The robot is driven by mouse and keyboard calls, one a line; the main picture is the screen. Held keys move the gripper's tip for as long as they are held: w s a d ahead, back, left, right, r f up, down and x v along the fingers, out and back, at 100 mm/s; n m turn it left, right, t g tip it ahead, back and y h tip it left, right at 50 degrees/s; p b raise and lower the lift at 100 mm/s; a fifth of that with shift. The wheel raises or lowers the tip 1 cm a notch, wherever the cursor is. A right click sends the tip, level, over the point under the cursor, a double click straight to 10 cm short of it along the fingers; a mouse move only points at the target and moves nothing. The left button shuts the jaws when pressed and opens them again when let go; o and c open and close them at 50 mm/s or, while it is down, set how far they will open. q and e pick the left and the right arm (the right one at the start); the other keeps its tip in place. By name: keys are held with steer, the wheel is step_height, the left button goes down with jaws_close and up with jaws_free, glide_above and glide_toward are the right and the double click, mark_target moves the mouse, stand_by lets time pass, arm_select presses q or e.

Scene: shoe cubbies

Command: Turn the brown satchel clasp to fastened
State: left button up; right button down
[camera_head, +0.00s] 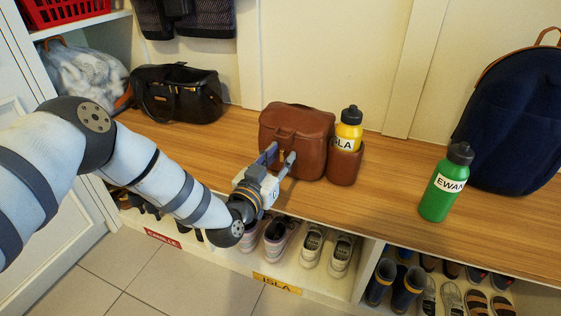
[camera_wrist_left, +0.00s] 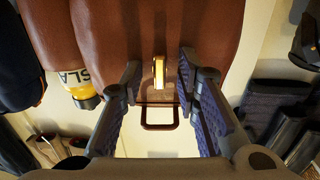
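The brown satchel (camera_head: 297,124) stands on the wooden bench top, its front facing my left arm. Its gold clasp (camera_wrist_left: 158,72) shows in the left wrist view as a narrow bar, its long side pointing toward the satchel's top handle (camera_wrist_left: 158,126). My left gripper (camera_head: 279,158) is at the satchel's front. In the left wrist view its fingers (camera_wrist_left: 159,77) are open, one on each side of the clasp, with a visible gap on both sides. In the head view the fingers partly hide the clasp. My right gripper is not in view.
A yellow bottle (camera_head: 349,130) sits in a brown side pocket (camera_head: 344,165) right of the satchel. A green bottle (camera_head: 445,184) and a navy backpack (camera_head: 512,118) stand farther right. A black bag (camera_head: 178,94) is at left. Shoes fill cubbies below the bench.

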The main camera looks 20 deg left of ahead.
arm_select(q)
jaws_close()
